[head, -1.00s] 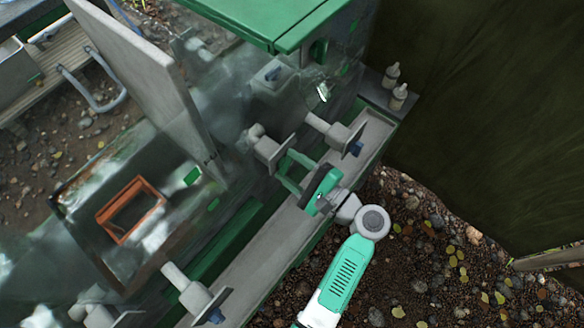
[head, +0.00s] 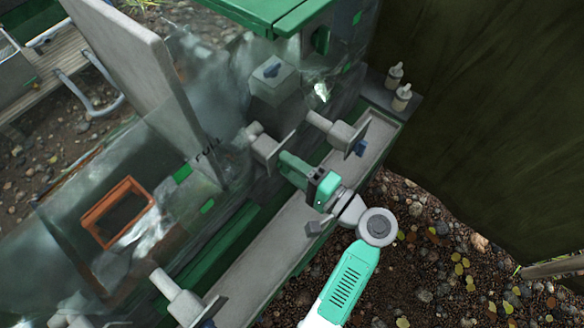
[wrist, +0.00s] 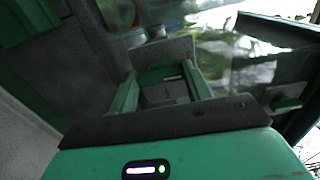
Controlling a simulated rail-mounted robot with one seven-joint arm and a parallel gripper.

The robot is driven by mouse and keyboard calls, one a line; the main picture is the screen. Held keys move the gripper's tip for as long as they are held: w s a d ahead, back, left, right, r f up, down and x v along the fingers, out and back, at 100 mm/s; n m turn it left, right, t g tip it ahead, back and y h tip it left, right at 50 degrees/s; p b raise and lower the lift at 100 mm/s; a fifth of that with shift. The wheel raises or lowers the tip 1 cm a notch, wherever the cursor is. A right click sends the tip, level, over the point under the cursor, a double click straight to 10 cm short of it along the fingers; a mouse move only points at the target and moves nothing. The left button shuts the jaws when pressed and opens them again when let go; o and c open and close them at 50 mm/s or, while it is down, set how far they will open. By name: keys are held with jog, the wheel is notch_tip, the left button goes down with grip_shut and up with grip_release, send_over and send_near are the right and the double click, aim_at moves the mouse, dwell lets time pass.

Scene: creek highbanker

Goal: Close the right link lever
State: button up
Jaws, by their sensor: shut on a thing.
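The lever that I take as the right link lever is a grey stub with a square plate (head: 267,149), on the side of the green and clear-walled box. My gripper (head: 284,162) is at the outer face of this plate, shut on the lever's handle. The fingers hide the handle in the head view. In the wrist view the two green fingers (wrist: 163,84) reach to the grey plate (wrist: 168,54), with a small dark green part between their tips.
A similar lever with a blue handle (head: 345,139) stands close to the right, another (head: 198,303) at lower left. A grey ledge (head: 262,245) runs below them. Two small bottles (head: 400,97) stand at the far end. Open gravel (head: 430,270) lies at lower right.

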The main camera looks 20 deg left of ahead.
dwell(0.4)
jog(key=o, duration=1)
jog(key=v, duration=0.7)
jog(key=shift+s+d+p, duration=0.1)
jog(key=shift+d+p, duration=0.3)
jog(key=shift+d, duration=0.1)
jog(key=v, duration=1.1)
jog(key=shift+s+d, duration=0.1)
jog(key=shift+d, duration=0.25)
